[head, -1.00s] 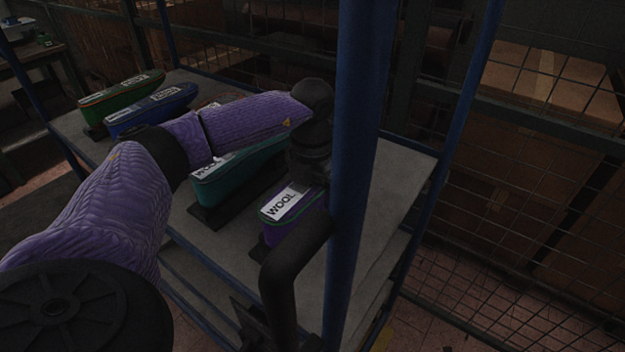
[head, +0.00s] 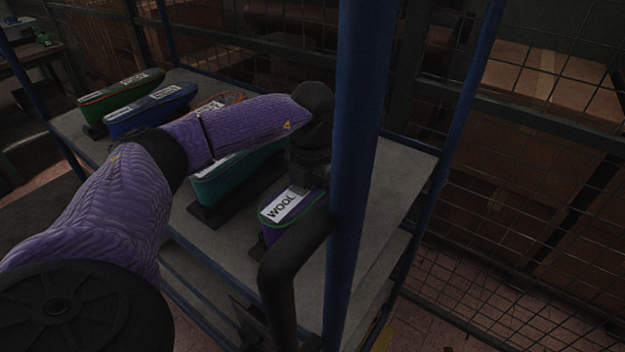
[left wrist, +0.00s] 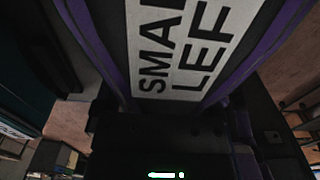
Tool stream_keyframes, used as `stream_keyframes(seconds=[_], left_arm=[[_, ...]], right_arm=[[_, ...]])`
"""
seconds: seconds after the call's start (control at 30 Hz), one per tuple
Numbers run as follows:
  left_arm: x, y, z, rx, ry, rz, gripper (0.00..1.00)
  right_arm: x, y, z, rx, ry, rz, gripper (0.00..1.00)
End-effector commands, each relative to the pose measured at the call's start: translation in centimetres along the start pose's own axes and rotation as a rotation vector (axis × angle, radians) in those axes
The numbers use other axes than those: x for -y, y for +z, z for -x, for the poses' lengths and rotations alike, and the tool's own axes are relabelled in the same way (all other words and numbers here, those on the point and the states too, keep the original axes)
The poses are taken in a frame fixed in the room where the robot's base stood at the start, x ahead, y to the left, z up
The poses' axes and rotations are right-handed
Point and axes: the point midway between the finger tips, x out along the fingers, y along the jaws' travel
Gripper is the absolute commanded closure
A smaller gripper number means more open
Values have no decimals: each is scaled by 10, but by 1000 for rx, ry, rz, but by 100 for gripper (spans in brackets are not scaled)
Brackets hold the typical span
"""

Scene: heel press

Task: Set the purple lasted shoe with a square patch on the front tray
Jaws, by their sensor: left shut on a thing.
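A purple shoe (head: 283,234) with a green edge line and a white label reading WOOL is at the right part of the grey upper shelf (head: 228,238). My left gripper (head: 308,182) is over it, shut on it from above. In the left wrist view the purple shoe (left wrist: 91,45) fills the top, with a white label (left wrist: 185,45) of large black letters. A square patch does not show on it. Whether the shoe touches the shelf is hard to tell. I cannot make out a front tray. My right gripper is not in view.
A teal shoe (head: 235,178) stands left of the purple one. Blue (head: 150,112), green (head: 120,96) and orange-edged (head: 222,101) shoes stand farther back. A blue rack post (head: 357,150) rises close to my left gripper. The shelf right of the post is bare.

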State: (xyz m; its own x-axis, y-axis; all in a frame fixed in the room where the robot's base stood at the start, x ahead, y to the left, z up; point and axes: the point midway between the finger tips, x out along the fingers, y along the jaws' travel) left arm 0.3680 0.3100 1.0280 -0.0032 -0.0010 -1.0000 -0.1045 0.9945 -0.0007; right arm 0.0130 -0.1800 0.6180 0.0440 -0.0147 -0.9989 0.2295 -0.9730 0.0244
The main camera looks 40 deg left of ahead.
Motion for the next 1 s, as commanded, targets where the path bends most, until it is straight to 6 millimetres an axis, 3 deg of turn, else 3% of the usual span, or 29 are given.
stream_keyframes(seconds=[0.27,0.3,0.33,0.6,0.9,1.0], left_arm=[[0,0,-4,1,-1,0,100],[0,0,-4,1,0,0,6],[0,0,-4,1,0,0,0],[0,0,1,0,0,0,0],[0,1,75,4,-1,0,0],[0,1,89,3,0,1,0]], right_arm=[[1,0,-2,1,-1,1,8],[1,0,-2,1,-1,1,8],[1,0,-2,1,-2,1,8],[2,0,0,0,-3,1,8],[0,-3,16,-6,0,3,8],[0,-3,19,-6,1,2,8]])
